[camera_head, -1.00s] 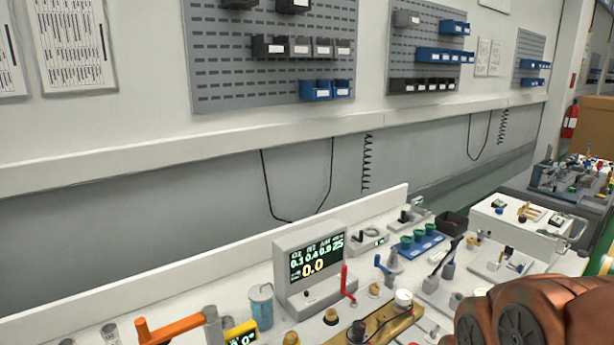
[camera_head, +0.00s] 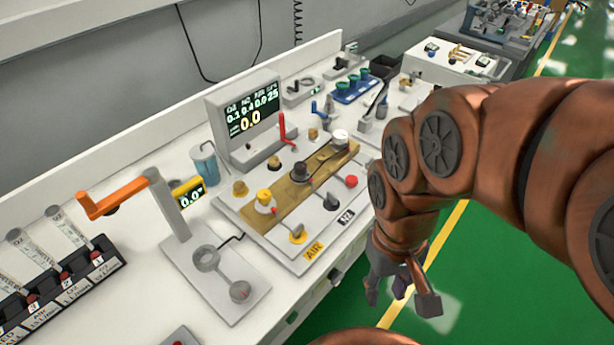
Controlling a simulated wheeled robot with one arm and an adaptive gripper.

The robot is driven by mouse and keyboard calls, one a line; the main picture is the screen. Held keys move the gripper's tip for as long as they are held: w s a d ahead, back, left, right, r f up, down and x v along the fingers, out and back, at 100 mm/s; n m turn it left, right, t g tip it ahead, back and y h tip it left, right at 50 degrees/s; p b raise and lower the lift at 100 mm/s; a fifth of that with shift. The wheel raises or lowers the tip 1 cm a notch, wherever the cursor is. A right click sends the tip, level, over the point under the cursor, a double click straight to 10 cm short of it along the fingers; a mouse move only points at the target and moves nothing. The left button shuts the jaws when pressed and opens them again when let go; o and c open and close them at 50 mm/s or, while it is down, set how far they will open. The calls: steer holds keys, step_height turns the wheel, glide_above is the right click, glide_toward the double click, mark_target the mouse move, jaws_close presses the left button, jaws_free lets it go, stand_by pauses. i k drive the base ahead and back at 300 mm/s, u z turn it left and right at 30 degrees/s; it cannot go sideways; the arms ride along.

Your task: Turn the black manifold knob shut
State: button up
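The brass-coloured manifold bar (camera_head: 286,190) lies on a light plate on the cart top, right of the display. A black knob (camera_head: 300,172) sits on it between a yellow-and-white knob (camera_head: 264,198) and a white-topped knob (camera_head: 340,138). The black knob is small here, and I cannot read its angle. My gripper (camera_head: 400,299) hangs to the right of the cart, over the green floor, fingers down and spread apart. It is open and empty, apart from the manifold.
A display (camera_head: 245,120) reads 0.0 in its large figures. A red lever (camera_head: 284,128) rises beside it. An orange-handled crank (camera_head: 112,198) stands at the left, near tubes in a black rack (camera_head: 62,290). Free floor (camera_head: 475,260) lies right of the cart.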

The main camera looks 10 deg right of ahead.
mark_target(301, 167)
steer(key=u, duration=2.25)
steer(key=k, duration=0.7)
steer(key=z, duration=0.9)
steer(key=i, duration=0.5)
